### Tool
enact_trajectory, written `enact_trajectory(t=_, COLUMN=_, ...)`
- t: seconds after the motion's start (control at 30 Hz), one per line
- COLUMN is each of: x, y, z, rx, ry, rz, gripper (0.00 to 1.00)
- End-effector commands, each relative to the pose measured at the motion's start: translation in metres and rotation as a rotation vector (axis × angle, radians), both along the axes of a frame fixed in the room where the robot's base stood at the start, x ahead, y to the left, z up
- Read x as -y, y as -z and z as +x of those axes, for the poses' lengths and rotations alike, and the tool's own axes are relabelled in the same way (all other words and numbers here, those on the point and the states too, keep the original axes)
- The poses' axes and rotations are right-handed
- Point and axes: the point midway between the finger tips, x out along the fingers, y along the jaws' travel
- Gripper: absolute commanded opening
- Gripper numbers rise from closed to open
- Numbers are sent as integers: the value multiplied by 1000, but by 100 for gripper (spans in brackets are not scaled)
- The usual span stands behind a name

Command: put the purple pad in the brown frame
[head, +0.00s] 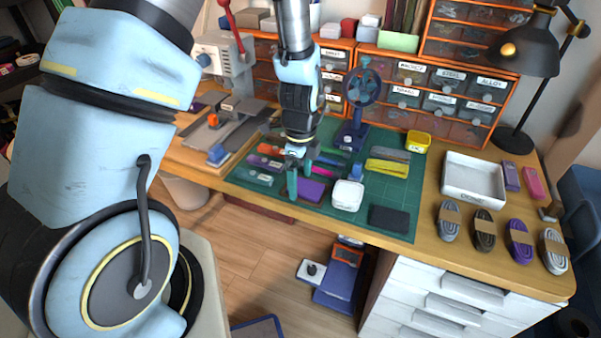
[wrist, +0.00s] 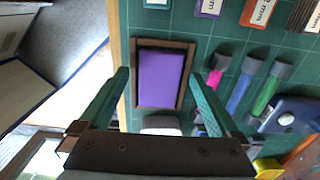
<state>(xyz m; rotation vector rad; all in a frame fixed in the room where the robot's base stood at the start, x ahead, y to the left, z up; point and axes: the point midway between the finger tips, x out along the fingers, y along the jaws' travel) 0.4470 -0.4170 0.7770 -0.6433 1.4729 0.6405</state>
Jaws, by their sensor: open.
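In the wrist view the purple pad (wrist: 162,78) lies inside the border of the brown frame (wrist: 136,92) on the green mat. Brown shows around the pad on all sides; I cannot tell whether it sits fully flush. In the head view the purple pad (head: 312,190) is on the mat beside my fingertips, and the frame is hard to make out there. My gripper (head: 299,174) is open, with nothing between its teal fingers. In the wrist view my gripper (wrist: 160,78) has one finger on each side of the frame, apart from the pad.
A white rounded box (head: 348,194) is close to the right of the pad. A dark flat pad (head: 389,219) lies nearer the mat's front edge. A blue wheel device (head: 352,134) stands behind. A white tray (head: 473,180) and several cord bundles (head: 483,229) are farther right.

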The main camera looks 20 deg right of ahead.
Motion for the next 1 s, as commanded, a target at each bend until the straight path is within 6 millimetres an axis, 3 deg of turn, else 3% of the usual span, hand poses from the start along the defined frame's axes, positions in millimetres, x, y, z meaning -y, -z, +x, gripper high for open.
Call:
enact_trajectory(t=0.27, x=1, y=-29, z=1, rx=4, ry=1, rz=-5, gripper=98)
enact_trajectory(t=0.7, x=0, y=-110, z=0, rx=4, ry=0, rz=-3, gripper=98)
enact_trajectory(t=1.0, x=0, y=-132, z=0, rx=1, ry=0, rz=-1, gripper=98)
